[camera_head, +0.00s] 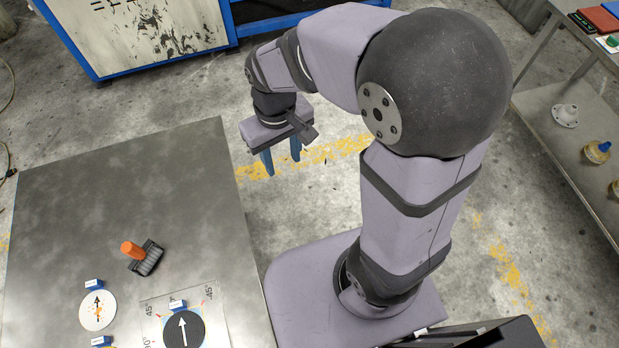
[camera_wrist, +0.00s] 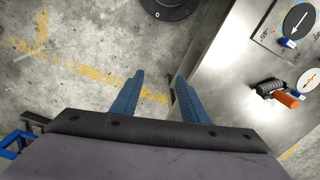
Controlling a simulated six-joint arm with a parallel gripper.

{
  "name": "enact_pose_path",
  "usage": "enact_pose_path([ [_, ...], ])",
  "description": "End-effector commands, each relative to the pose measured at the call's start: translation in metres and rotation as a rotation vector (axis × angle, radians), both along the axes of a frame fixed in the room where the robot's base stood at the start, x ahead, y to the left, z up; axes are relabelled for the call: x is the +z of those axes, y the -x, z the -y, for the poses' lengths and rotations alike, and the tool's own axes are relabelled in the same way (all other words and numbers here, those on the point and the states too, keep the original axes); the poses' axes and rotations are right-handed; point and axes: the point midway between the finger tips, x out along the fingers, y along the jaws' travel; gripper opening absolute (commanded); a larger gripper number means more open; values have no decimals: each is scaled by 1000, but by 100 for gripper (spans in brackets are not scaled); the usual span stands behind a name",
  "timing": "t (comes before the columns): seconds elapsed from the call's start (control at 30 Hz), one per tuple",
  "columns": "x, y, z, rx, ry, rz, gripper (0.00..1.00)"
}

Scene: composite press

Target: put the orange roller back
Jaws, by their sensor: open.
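The orange roller (camera_head: 132,250) has an orange handle and a dark ridged head (camera_head: 147,259). It rests on the metal table (camera_head: 120,190), left of my arm in the head view. In the wrist view the roller (camera_wrist: 287,99) lies at the right. My gripper (camera_head: 282,168) is open and empty, with blue fingers pointing down beyond the table's right edge, above the floor. In the wrist view the fingers of my gripper (camera_wrist: 157,88) stand apart with only floor and the table edge between and beyond them. No holder for the roller is clearly seen.
A white disc (camera_head: 98,309) with an arrow and a dark disc (camera_head: 184,330) on a marked sheet lie near the table's front. Small blue labels stand beside them. A shelf (camera_head: 560,140) with fittings is at the right. The table's back half is clear.

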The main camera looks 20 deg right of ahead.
Motion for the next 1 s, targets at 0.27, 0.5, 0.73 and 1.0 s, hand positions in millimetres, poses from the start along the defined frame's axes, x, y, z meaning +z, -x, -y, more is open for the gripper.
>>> enact_pose_path([
  [0.27,-18,61,68,-222,1,-2,41],
  [0.5,-22,73,76,-256,0,-2,41],
  [0.73,-22,72,76,-254,1,-3,41],
  [1.0,9,72,76,-254,1,-4,41],
])
